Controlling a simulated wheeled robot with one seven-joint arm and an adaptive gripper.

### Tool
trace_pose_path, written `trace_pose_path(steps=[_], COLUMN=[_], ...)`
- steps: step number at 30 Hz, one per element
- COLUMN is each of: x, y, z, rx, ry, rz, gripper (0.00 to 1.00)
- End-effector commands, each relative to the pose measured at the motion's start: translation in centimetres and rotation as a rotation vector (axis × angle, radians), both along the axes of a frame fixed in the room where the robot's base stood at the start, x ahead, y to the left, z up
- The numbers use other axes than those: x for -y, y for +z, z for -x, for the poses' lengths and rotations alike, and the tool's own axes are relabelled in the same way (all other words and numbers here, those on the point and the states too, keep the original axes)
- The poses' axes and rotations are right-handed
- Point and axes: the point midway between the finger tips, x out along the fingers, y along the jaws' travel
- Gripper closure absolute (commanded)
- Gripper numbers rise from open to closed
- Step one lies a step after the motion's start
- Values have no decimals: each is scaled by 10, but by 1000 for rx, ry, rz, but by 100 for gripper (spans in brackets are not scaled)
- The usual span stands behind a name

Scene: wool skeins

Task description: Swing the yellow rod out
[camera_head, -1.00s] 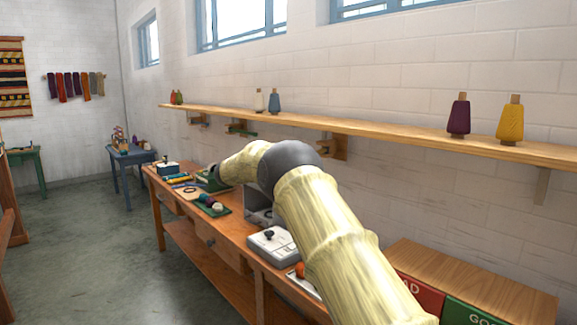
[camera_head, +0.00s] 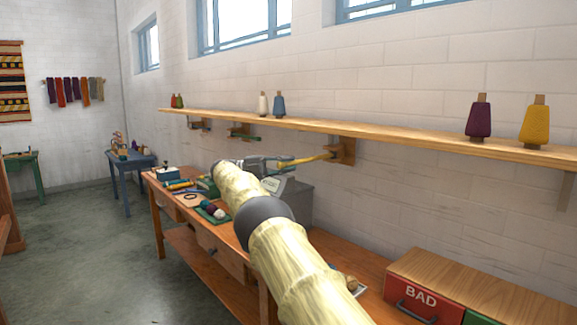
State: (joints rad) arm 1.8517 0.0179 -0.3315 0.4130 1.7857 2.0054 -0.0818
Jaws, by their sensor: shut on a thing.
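The yellow rod (camera_head: 306,159) shows just under the wall shelf. Its right end meets a wooden bracket (camera_head: 342,151) on the wall, and it points left, level or nearly so. My gripper (camera_head: 279,163), grey, is shut on the rod near its left end. The jaws hide that end. My pale arm crosses the middle of the view and covers part of the bench.
The long wooden shelf (camera_head: 400,140) with several yarn cones runs above the gripper. Below is a workbench (camera_head: 228,261) with a grey box (camera_head: 298,206) and balls of wool (camera_head: 212,209). A red drawer marked BAD (camera_head: 420,298) stands at right.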

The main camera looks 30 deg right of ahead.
Motion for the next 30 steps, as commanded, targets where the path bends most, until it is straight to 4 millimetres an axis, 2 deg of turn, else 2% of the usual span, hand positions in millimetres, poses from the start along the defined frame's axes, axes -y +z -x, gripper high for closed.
trace_pose_path(steps=[16,17,19,30], x=[4,4,4,2], y=[4,4,4,2], z=[1,1,1,1], rx=[3,3,3,1], ry=[-5,-5,-6,-9], rz=[3,3,3,2], gripper=[100,78,65,63])
